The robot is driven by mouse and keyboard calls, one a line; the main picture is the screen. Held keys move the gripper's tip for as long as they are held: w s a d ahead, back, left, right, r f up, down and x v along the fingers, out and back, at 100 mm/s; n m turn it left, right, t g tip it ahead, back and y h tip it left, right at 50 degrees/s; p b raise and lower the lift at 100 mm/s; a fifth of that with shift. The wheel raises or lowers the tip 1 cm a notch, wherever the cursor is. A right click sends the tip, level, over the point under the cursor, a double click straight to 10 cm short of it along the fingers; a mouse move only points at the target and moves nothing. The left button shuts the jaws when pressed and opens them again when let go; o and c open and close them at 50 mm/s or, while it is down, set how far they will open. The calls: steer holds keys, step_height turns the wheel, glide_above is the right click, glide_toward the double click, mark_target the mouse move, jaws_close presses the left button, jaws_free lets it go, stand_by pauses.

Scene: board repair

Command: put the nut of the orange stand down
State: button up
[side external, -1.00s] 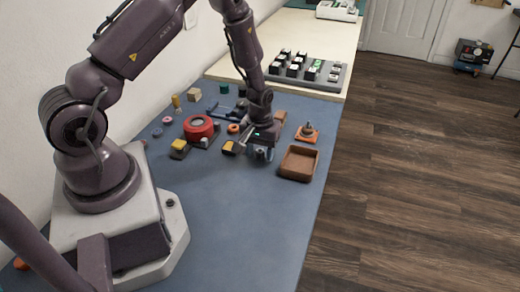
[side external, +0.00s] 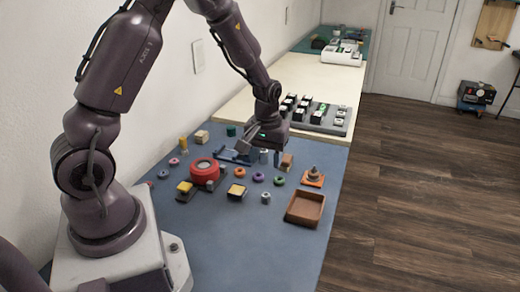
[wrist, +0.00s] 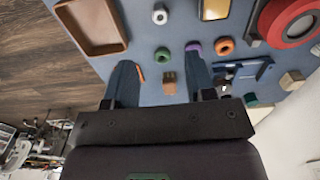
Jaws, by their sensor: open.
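A small grey metal nut (side external: 265,197) lies on the blue mat, just left of the brown tray. It also shows near the top of the wrist view (wrist: 160,15). The orange stand (side external: 313,180) sits behind the tray with a grey piece upright on it; the wrist view shows only an orange sliver beside a finger. My gripper (side external: 270,158) is above the mat, behind the nut and apart from it. In the wrist view my gripper (wrist: 160,85) has its fingers spread wide with nothing held between them.
The brown tray (side external: 290,217) is near the mat's right edge. Purple and green rings (wrist: 193,47) (wrist: 165,53) and a small brown block (wrist: 170,83) lie close to my fingers. A red tape roll (side external: 204,169) and yellow-topped blocks are to the left. The front mat is clear.

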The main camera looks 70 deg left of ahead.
steer(key=s+d+r+m+t, duration=0.15)
steer(key=d+r, duration=0.25)
steer(key=r, duration=0.5)
steer(key=s+d+r+m+t, duration=0.2)
steer(key=s+d+r+m, duration=0.2)
steer(key=s+r, duration=0.2)
steer(key=s+d+r+m+t, duration=0.2)
steer(key=s+d+r+m, duration=0.1)
steer(key=s+r, duration=0.4)
steer(key=shift+s+d+r+m, duration=0.2)
steer(key=shift+s+d+m, duration=0.15)
steer(key=shift+s+d, duration=0.2)
